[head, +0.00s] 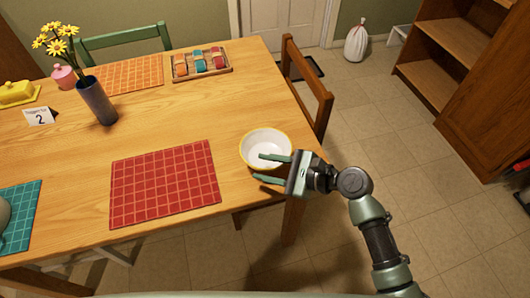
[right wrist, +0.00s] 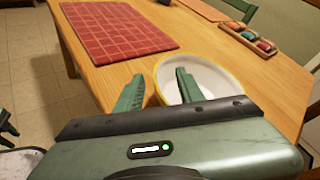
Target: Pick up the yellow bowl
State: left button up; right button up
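The yellow-rimmed bowl (head: 262,142), white inside, stands upright and empty near the right edge of the wooden table. It also shows in the right wrist view (right wrist: 216,76), partly hidden behind a finger. My right gripper (head: 259,167) is open at the bowl's near side. One green finger reaches over the inside of the bowl and the other is outside it, so the near rim lies between them. The right wrist view shows the same gap between the fingers (right wrist: 160,76). I cannot tell whether either finger touches the bowl.
A red placemat (head: 165,183) lies left of the bowl. A wooden tray (head: 203,75) with colourful items stands farther back. A vase (head: 97,101) with yellow flowers is at the left. A wooden chair (head: 308,84) stands at the table's right edge, behind the bowl.

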jog(key=shift+x, duration=1.1)
grip_shut()
dwell(0.6)
